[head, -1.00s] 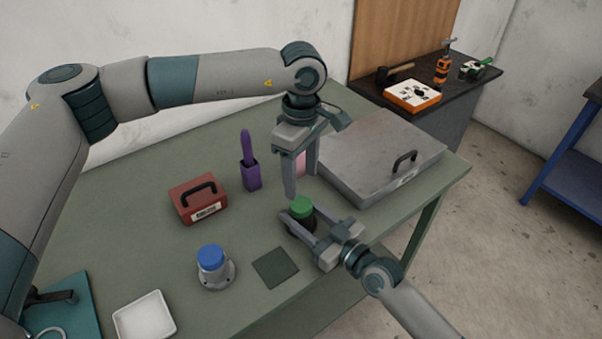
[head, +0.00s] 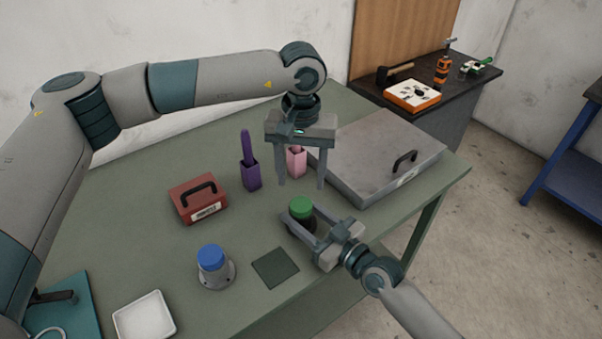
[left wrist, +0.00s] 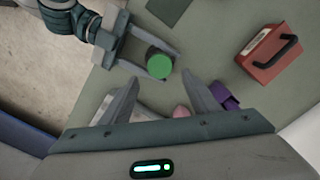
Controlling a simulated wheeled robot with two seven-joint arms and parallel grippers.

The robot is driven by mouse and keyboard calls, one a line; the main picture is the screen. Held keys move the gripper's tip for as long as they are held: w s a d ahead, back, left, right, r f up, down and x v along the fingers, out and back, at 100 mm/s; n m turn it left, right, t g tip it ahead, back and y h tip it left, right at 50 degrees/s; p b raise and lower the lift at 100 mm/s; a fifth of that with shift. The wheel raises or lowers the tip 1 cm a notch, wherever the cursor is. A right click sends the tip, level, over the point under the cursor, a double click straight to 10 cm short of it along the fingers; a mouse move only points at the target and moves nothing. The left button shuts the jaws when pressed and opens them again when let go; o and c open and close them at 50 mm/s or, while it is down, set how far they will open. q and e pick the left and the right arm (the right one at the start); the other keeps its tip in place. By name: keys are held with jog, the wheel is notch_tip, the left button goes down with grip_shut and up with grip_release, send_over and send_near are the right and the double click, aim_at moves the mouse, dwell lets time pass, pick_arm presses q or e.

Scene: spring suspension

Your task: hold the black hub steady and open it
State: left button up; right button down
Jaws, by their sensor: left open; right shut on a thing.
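The black hub (head: 299,224) stands upright on the green table with a green cap (head: 301,206) on top. My right gripper (head: 299,226) is shut on the hub from the right, its fingers on either side of the body below the cap. My left gripper (head: 302,184) is open and empty, pointing down above and behind the hub, apart from it. In the left wrist view the green cap (left wrist: 159,65) lies just beyond the open left fingers (left wrist: 164,90), with the right gripper (left wrist: 143,60) around the hub. The cap hides most of the hub there.
A grey case (head: 375,150) lies right of the left gripper. Purple (head: 251,176) and pink (head: 297,165) holders stand behind the hub. A red box (head: 198,203), a blue-capped grey hub (head: 214,269), a dark square pad (head: 275,267) and a white dish (head: 144,316) are on the left and front.

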aim_at(301, 204)
pick_arm(q)
jog(key=shift+f, duration=0.1)
dwell(0.3)
jog(key=shift+f, duration=3.9)
